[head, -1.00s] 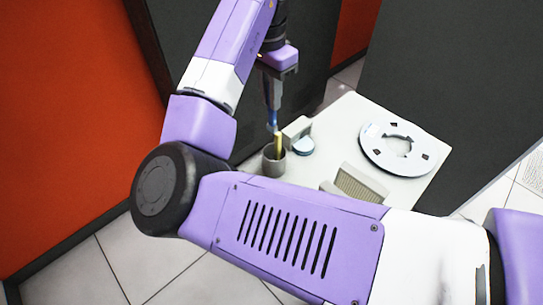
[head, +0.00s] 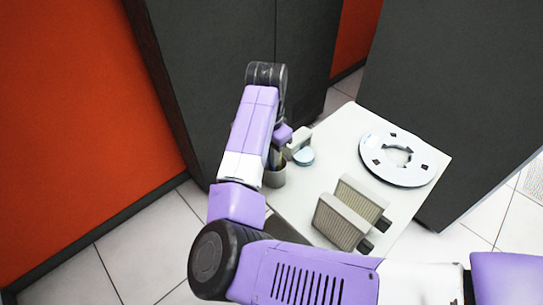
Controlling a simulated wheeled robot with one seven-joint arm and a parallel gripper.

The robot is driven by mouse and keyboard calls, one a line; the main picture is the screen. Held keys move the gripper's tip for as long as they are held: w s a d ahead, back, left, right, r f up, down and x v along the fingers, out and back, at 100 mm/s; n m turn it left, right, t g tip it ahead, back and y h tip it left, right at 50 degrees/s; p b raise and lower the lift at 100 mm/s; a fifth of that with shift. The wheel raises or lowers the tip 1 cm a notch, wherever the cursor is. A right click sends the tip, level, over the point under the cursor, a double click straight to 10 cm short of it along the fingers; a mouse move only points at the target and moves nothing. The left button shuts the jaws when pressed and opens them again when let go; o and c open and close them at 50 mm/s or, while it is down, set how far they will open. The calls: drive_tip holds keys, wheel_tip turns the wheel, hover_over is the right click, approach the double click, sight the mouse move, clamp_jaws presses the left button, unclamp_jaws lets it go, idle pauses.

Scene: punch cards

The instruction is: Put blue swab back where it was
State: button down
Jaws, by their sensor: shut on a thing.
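The grey cup (head: 274,178) stands at the left edge of the white table, partly behind my arm. My gripper (head: 274,158) is low at the mouth of the cup, and my forearm covers much of it. It is shut on the blue swab, of which almost nothing shows clearly now. I cannot tell how deep the swab is in the cup or whether it touches the bottom. The yellow swab in the cup is hidden now.
A white tape reel (head: 380,146) lies at the back right. Dark cabinets (head: 443,80) stand behind the table.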

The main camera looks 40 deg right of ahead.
drive_tip(key=shift+f, duration=0.5)
drive_tip(key=c, duration=1.4)
unclamp_jaws()
drive_tip(key=shift+r, duration=0.15)
drive_tip(key=r, duration=0.4)
drive_tip(key=r+b, duration=0.1)
drive_tip(key=r, duration=0.6)
drive_tip(key=shift+a+r, duration=0.3)
drive_tip(key=shift+r, duration=0.1)
